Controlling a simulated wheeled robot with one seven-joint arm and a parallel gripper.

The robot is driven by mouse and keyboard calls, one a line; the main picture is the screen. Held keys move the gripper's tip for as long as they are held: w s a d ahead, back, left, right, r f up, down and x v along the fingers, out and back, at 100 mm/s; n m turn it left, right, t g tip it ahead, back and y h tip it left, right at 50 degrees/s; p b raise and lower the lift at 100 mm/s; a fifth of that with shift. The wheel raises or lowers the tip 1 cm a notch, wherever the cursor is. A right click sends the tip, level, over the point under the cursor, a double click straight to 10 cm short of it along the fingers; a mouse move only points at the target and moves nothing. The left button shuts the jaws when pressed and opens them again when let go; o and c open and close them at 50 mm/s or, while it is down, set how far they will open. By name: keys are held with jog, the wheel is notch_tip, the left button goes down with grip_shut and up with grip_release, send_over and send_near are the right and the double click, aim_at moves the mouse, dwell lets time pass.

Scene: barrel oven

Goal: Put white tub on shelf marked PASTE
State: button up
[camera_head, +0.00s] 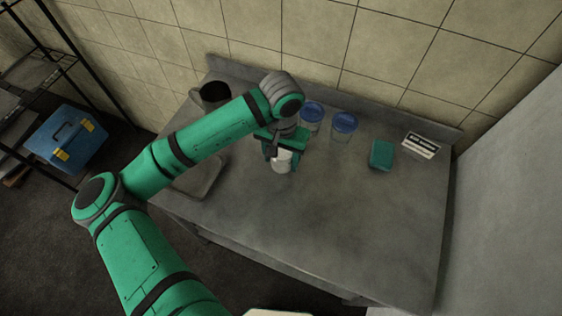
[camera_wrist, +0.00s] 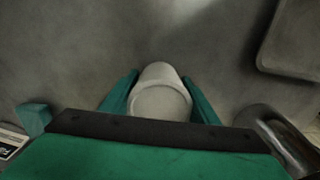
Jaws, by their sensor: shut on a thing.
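The white tub (camera_head: 283,161) is on or just above the grey metal table (camera_head: 330,230), near the table's middle. I cannot tell whether its base touches the surface. My gripper (camera_head: 279,156) is shut on the tub from above. In the wrist view the tub (camera_wrist: 161,98) sits between the two green fingers of my gripper (camera_wrist: 160,100), its round pale top facing the camera. No shelf marked PASTE can be made out in either view.
Two blue-lidded clear jars (camera_head: 344,124), a teal block (camera_head: 381,154) and a black-and-white labelled box (camera_head: 421,145) stand along the back. A dark pot (camera_head: 213,95) and a grey tray (camera_head: 200,177) are left. A rack with a blue toolbox (camera_head: 68,138) stands far left. The front right is clear.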

jog(key=shift+s+f, duration=0.1)
jog(key=shift+f, duration=1.05)
jog(key=shift+f, duration=0.1)
jog(key=o, duration=1.4)
